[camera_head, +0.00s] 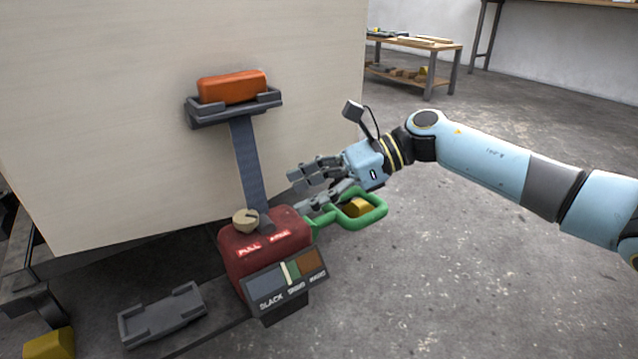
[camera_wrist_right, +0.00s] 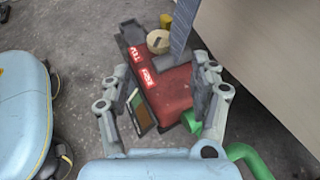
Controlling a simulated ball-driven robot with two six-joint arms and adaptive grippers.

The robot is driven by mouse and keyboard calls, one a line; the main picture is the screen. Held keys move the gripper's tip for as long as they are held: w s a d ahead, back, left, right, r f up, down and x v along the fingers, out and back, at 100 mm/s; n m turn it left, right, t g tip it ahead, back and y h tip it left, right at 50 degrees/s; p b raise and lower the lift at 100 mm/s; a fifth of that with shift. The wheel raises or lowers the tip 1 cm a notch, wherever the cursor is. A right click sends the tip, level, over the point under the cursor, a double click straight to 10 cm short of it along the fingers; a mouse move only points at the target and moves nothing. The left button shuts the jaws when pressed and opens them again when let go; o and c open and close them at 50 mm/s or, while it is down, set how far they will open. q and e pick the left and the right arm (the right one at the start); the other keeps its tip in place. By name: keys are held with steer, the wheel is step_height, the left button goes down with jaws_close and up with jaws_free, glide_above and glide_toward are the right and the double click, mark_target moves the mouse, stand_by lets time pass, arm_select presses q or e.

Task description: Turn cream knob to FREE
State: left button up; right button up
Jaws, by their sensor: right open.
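The cream knob (camera_head: 245,219) sits on top of the red box (camera_head: 245,262), near the foot of a blue-grey strap. It has a dark mark on its face. Two white labels are on the box beside it, too small to read surely. My right gripper (camera_head: 302,192) is open and empty, above and to the right of the box, apart from the knob. In the right wrist view the knob (camera_wrist_right: 158,41) shows beyond the open fingers (camera_wrist_right: 158,80), with the red box between them. My left gripper is not in view.
A green handle (camera_head: 376,212) sticks out right of the box, just below my right gripper. A gauge panel (camera_head: 262,285) faces front. The strap (camera_head: 248,165) rises to a grey bracket (camera_head: 206,119) with an orange block (camera_head: 232,87). An empty grey tray (camera_head: 160,314) lies left.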

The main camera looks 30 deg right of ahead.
steer(key=v, duration=0.2)
steer(key=shift+s+d+r, duration=0.15)
steer(key=shift+d, duration=0.2)
